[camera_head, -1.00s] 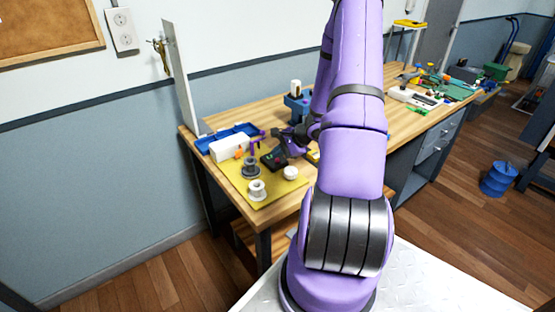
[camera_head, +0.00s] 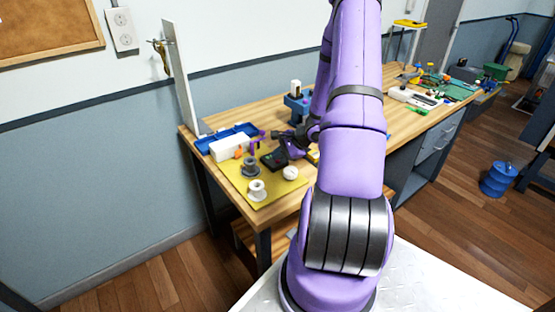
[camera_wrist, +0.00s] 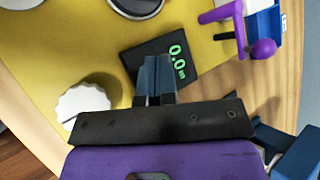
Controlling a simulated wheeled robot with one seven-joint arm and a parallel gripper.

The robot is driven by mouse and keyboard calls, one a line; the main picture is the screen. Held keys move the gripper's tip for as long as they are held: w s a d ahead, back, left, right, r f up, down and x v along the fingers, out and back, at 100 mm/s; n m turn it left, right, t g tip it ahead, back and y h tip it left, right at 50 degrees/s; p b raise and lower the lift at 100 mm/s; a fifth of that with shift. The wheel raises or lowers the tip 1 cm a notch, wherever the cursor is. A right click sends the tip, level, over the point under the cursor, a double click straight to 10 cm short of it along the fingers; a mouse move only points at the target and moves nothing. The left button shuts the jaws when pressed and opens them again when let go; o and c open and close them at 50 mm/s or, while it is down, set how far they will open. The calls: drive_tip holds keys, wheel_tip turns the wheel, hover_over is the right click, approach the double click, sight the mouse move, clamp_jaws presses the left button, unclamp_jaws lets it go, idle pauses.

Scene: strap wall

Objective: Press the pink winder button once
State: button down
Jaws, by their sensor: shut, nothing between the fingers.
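A black box with a green readout (camera_wrist: 178,50) of "0.0 m" lies on the yellow mat (camera_wrist: 85,45). It also shows in the head view (camera_head: 272,159). My gripper (camera_wrist: 157,62) is shut and empty, with its fingertips over the near edge of the black box. In the head view my gripper (camera_head: 282,140) is small, at the end of my purple arm. I cannot make out a pink button in either view; my fingers hide part of the box. Whether the fingertips touch the box I cannot tell.
A white scalloped knob (camera_wrist: 84,105) is left of my fingers. A purple crank with a ball end (camera_wrist: 263,48) stands to the right. Spools, including a white one (camera_head: 257,191), stand on the mat. A white block (camera_head: 229,146) and blue tray (camera_head: 214,142) lie behind.

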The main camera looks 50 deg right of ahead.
sight(278, 161)
drive_tip(key=shift+r, duration=0.95)
drive_tip(key=shift+r, duration=0.1)
drive_tip(key=shift+r, duration=2.4)
